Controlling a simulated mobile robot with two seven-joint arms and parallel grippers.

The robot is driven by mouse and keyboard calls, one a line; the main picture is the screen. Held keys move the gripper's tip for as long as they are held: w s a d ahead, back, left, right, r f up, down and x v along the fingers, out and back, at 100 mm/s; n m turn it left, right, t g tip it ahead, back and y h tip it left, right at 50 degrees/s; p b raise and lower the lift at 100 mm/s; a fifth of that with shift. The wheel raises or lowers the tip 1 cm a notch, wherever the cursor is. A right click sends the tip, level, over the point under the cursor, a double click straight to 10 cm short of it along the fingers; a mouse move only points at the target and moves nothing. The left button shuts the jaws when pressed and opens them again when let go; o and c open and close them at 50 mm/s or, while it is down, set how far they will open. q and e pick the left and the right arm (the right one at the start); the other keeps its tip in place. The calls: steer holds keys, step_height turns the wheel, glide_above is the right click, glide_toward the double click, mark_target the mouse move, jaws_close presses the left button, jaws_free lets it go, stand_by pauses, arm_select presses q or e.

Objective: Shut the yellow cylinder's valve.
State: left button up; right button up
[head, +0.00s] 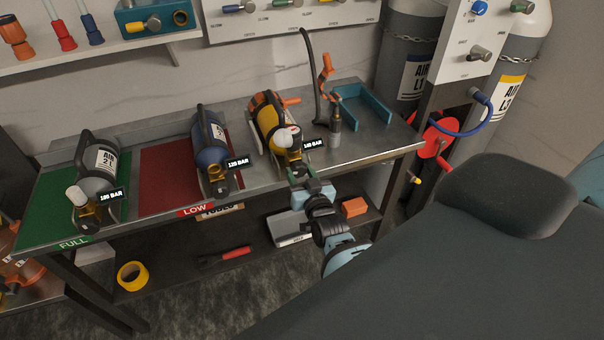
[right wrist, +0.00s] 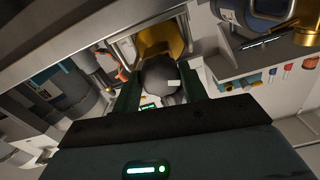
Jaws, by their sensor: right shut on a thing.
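The yellow cylinder (head: 264,118) lies on the steel bench in an orange and dark harness, its valve end towards me. Its tag reads 140 BAR (head: 314,143). A pale knob (head: 283,137) sticks up at the left of the valve. My right gripper (head: 297,168) is at the front of the valve, reaching up from below. In the right wrist view, its fingers (right wrist: 161,92) are shut on a dark grey round knob (right wrist: 160,72), with the yellow body (right wrist: 160,38) behind it. The knob's turn position cannot be told. My left gripper is not in view.
A grey cylinder (head: 97,160) tagged 180 BAR lies on the green FULL mat (head: 50,215). A hose with an orange-handled fitting (head: 328,75) stands right of the yellow cylinder, beside a teal bracket (head: 365,105).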

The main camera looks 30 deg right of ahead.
steer(key=m, duration=0.3)
steer(key=shift+m, duration=0.4)
steer(key=m, duration=0.3)
steer(key=shift+m, duration=0.3)
steer(key=m, duration=0.6)
steer(key=shift+m, duration=0.3)
steer(key=shift+a, duration=0.1)
steer(key=o, duration=1)
steer(key=shift+s, duration=0.1)
steer(key=v, duration=0.7)
steer(key=shift+s, duration=0.3)
